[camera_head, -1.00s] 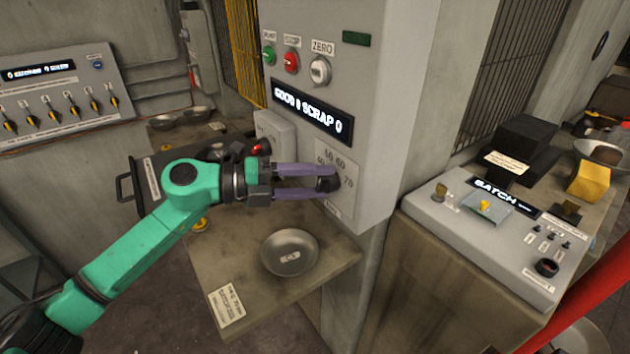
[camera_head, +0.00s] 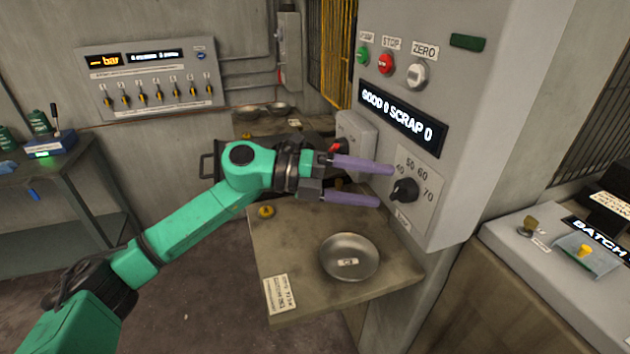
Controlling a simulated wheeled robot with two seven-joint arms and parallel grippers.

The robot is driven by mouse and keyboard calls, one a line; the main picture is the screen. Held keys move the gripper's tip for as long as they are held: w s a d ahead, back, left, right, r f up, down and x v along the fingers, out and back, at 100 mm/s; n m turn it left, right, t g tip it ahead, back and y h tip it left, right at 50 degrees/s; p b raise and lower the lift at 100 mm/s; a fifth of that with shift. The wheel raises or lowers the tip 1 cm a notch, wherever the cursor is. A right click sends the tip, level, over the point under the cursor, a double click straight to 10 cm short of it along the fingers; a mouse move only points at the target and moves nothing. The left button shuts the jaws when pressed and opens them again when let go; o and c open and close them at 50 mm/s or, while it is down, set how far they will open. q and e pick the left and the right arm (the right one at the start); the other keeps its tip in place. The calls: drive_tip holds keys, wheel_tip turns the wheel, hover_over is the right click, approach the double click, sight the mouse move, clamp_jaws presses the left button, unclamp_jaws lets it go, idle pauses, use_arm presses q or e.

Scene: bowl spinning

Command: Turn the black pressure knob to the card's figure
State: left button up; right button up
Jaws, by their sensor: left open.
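The black pressure knob (camera_head: 404,190) sits on a pale dial plate (camera_head: 428,174) marked 40, 50, 60 and 70, low on the grey machine column. Its pointer direction is too small to read surely. My left gripper (camera_head: 385,186) is open, its two purple fingers just left of the knob, with nothing between them. The fingertips appear clear of the knob. A card (camera_head: 281,293) lies at the front left corner of the bench below; its writing is too small to read. My right gripper is out of view.
A metal bowl (camera_head: 349,257) rests on the bench (camera_head: 300,240) below the knob. Above are green, red and ZERO buttons (camera_head: 417,75) and a display (camera_head: 402,117) reading GOOD 0 SCRAP 0. A BATCH console (camera_head: 530,262) stands at right.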

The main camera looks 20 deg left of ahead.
use_arm(q)
drive_tip(key=b+v, duration=0.3)
drive_tip(key=v, duration=0.7)
drive_tip(key=shift+a, duration=0.4)
drive_tip(key=shift+s+r, duration=0.1)
